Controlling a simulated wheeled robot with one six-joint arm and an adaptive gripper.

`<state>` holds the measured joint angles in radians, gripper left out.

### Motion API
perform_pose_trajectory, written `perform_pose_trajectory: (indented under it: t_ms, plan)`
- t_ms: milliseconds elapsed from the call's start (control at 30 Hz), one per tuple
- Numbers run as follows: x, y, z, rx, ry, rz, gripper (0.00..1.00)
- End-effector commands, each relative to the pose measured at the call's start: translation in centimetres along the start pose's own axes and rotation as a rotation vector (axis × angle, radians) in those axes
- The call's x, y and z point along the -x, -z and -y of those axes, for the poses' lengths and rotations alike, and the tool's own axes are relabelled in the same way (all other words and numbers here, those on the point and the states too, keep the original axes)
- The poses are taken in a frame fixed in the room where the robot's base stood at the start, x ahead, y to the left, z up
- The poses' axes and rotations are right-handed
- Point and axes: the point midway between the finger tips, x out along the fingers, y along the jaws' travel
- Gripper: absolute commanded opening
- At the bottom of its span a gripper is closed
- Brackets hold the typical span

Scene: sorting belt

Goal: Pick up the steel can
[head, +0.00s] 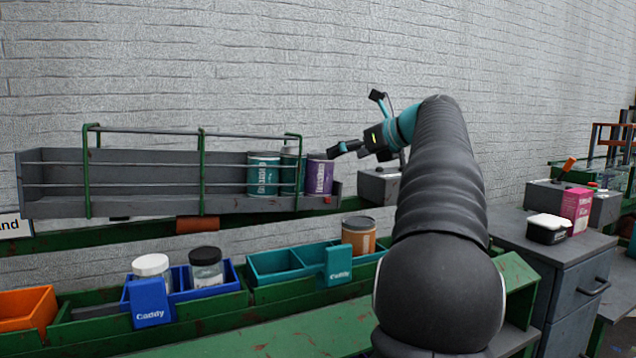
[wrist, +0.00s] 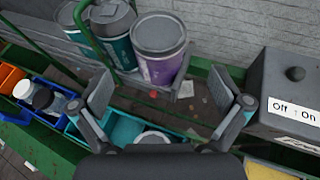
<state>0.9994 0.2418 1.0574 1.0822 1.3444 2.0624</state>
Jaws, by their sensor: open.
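Three cans with grey lids stand in a grey rack with green rails: a purple can (head: 319,175) at its right end, a teal can (head: 263,174) to the left and another teal can (head: 290,165) between and behind them. I cannot tell by look which is the steel can. My gripper (head: 350,148) is open and empty, above and to the right of the purple can. In the wrist view the purple can (wrist: 160,55) stands beyond my spread fingers (wrist: 172,98), apart from them, with the teal cans (wrist: 112,28) to its left.
Below the rack (head: 130,200), an orange-brown jar (head: 358,237) stands by a teal caddy (head: 275,264). White-lidded (head: 151,267) and black-lidded (head: 206,266) jars sit in a blue caddy (head: 149,302). A grey switch box (wrist: 285,95) is right of my gripper. The green rails (head: 299,170) flank the cans.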

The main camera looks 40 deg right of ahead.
Motion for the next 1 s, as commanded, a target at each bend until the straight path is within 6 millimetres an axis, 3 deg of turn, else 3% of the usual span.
perform_pose_trajectory:
  t_ms: [367, 700, 933, 1000]
  plan:
    - [-2.4, 0.3, 0.0, -0.001, 0.002, -0.002, 1.0]
    - [-6.5, 0.7, -0.1, -0.001, 0.003, -0.001, 1.0]
    - [-6.6, 0.7, 0.0, -0.001, 0.005, -0.001, 1.0]
    - [-6.6, 0.7, 0.0, -0.001, 0.005, -0.001, 0.82]
